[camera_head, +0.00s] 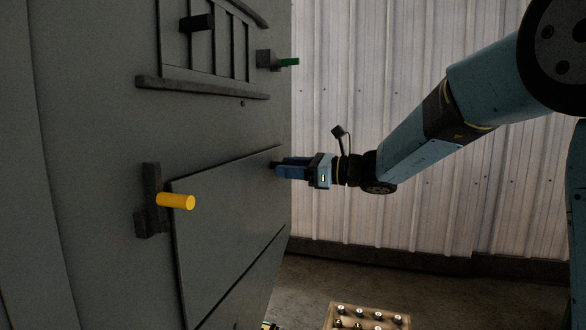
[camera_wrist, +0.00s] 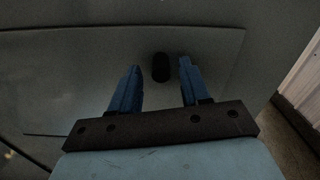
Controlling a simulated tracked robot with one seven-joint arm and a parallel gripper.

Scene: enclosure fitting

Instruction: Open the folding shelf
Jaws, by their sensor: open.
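The folding shelf (camera_head: 222,225) is a grey panel on the face of the grey enclosure, lying flush and folded against it in the head view. It also shows in the wrist view (camera_wrist: 75,75) as a flat panel with a dark outline. A short black knob (camera_wrist: 160,67) stands on the panel near its upper edge. My gripper (camera_head: 279,168) is at the panel's upper right part in the head view. In the wrist view my gripper (camera_wrist: 158,80) is open, with its blue fingers on either side of the knob. I cannot tell whether they touch it.
A yellow handle (camera_head: 176,201) on a dark bracket sticks out left of the panel. A black handle (camera_head: 196,22) and a green handle (camera_head: 289,62) are higher up, above a dark ledge (camera_head: 200,88). A crate of bottles (camera_head: 333,314) stands on the floor. Open space lies right of the enclosure.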

